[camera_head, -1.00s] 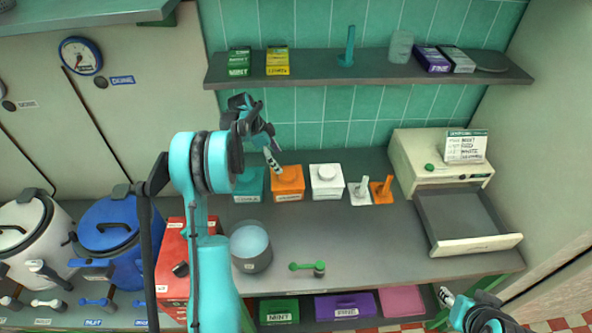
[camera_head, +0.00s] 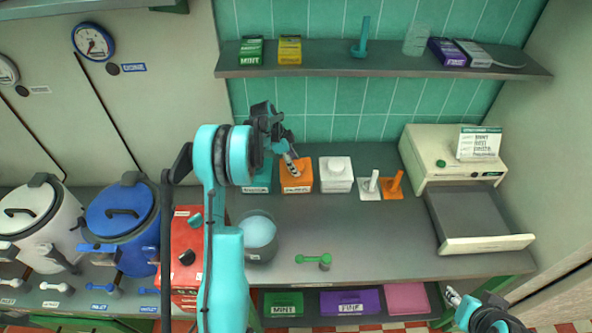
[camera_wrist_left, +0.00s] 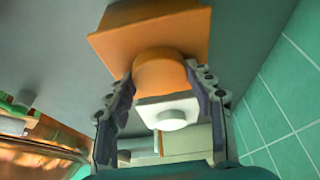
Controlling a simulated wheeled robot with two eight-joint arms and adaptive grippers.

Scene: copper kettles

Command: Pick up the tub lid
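An orange tub (camera_head: 297,184) stands on the counter at the back, between a teal tub (camera_head: 258,184) and a white tub (camera_head: 336,184). My left gripper (camera_head: 292,166) is at the orange tub and partly hides its top. In the left wrist view, the orange lid (camera_wrist_left: 190,35) has a round knob (camera_wrist_left: 160,72). The open fingers of my left gripper (camera_wrist_left: 160,82) stand on either side of this knob; contact is unclear. The white lid knob (camera_wrist_left: 172,120) shows beyond it. My right gripper (camera_head: 453,297) is low at the right, away from the tubs; its fingers are too small to read.
A white and an orange handled piece (camera_head: 392,188) stand right of the tubs. An open drawer (camera_head: 487,243) juts out farther right. A grey pot (camera_head: 259,240) and a green scoop-like piece (camera_head: 315,259) are nearer. A shelf (camera_head: 380,66) hangs above. The counter middle is mostly clear.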

